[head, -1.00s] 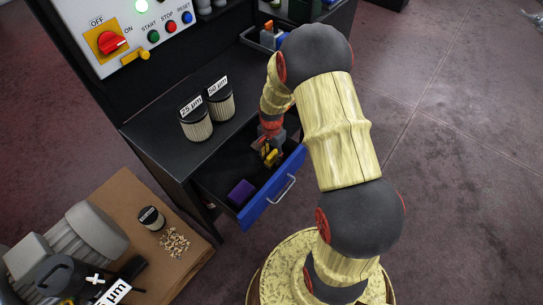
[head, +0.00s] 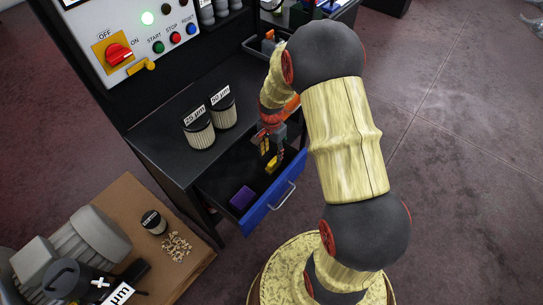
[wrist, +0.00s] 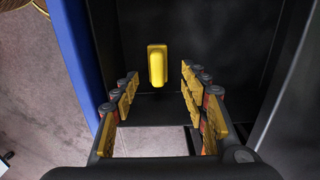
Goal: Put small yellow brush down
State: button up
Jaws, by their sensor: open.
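The small yellow brush (head: 272,164) lies on the dark floor of the open drawer. In the wrist view the brush (wrist: 157,65) lies just beyond the fingertips, lined up with the gap between them. My gripper (wrist: 159,82) is open and empty, with clear space on both sides of the brush. In the head view my gripper (head: 267,145) is over the drawer, pointing down, partly hidden by my arm. The drawer (head: 270,203) has a blue front with a metal handle.
A purple block (head: 242,197) lies in the drawer's front left corner. Two labelled filter jars (head: 198,127) stand on the black worktop (head: 165,135). A cardboard-coloured surface (head: 125,190) at lower left holds a grey motor-like part, a small jar and pale pellets.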

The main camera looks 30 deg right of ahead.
jog(key=s+a+r+n+t, duration=0.1)
jog(key=s+a+r+n, duration=0.15)
jog(key=r, duration=0.55)
jog(key=s+a+r+n+t, duration=0.1)
jog(key=a+r+n, duration=0.15)
jog(key=r, duration=0.55)
jog(key=s+a+r+n+t, duration=0.1)
jog(key=s+a+r+n, duration=0.15)
jog(key=r, duration=0.55)
jog(key=s+a+r+n+t, duration=0.1)
jog(key=s+a+r+n, duration=0.2)
jog(key=s+r, duration=0.2)
jog(key=s+a+r+n+t, duration=0.1)
jog(key=s+a+r+n, duration=0.2)
jog(key=s, duration=0.6)
notch_tip(320, 180, up, 2)
jog(key=shift+s+a+r+t, duration=0.1)
jog(key=shift+s+a+t, duration=0.1)
jog(key=shift+a+t, duration=0.1)
jog(key=shift+n, duration=0.25)
